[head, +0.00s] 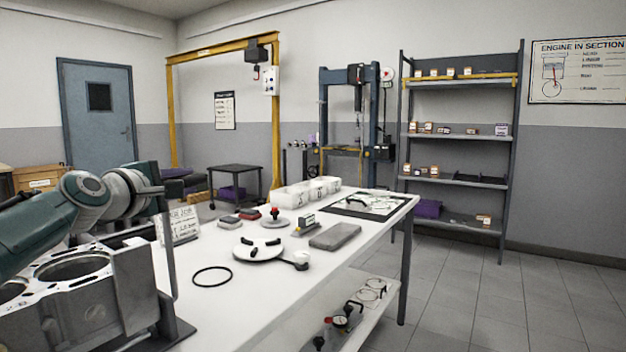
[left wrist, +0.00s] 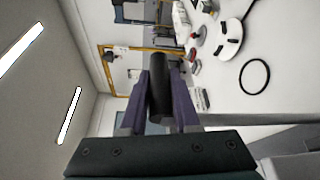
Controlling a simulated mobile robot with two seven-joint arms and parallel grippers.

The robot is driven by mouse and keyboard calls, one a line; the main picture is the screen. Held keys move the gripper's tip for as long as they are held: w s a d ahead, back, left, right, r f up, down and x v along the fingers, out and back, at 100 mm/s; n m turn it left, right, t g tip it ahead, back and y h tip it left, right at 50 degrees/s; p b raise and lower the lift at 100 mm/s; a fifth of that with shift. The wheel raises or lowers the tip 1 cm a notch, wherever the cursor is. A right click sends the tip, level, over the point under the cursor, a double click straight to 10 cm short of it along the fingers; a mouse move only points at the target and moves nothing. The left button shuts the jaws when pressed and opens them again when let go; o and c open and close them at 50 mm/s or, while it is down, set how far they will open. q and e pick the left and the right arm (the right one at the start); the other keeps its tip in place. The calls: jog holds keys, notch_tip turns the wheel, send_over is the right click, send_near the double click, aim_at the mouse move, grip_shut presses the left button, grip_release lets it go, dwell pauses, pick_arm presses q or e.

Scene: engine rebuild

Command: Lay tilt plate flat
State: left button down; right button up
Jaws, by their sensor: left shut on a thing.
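The engine block (head: 75,278), with large open bores on its upper face, stands at the lower left of the head view. Against its right side is a grey metal plate (head: 135,285) that stands upright, over a dark base (head: 172,332). A thin upright bar (head: 168,255) rises beside it. I cannot tell which of these parts is the tilt plate. My left gripper (head: 158,190) is above the block, near the bar's top. In the left wrist view its purple fingers (left wrist: 160,92) are shut on a black round handle (left wrist: 161,72). The handle's far attachment is hidden.
The white bench (head: 255,300) carries a black ring (head: 212,276), a round white fixture (head: 258,250), a grey slab (head: 335,236) and white bins (head: 305,192). A sign card (head: 180,225) stands behind the bar. The bench's front right is clear.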

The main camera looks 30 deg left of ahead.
pick_arm(q)
jog(key=shift+s+a+f, duration=0.1)
jog(key=shift+f, duration=0.1)
jog(key=c, duration=1.1)
grip_release()
jog(key=o, duration=0.4)
jog(key=shift+a+r, duration=0.1)
jog(key=shift+o, duration=0.2)
jog(key=shift+s+d+r+p, duration=0.2)
jog(key=shift+s+d+p, duration=0.05)
jog(key=shift+s+p, duration=0.25)
jog(key=p+v, duration=0.3)
jog(key=v, duration=0.5)
jog(key=shift+s, duration=0.35)
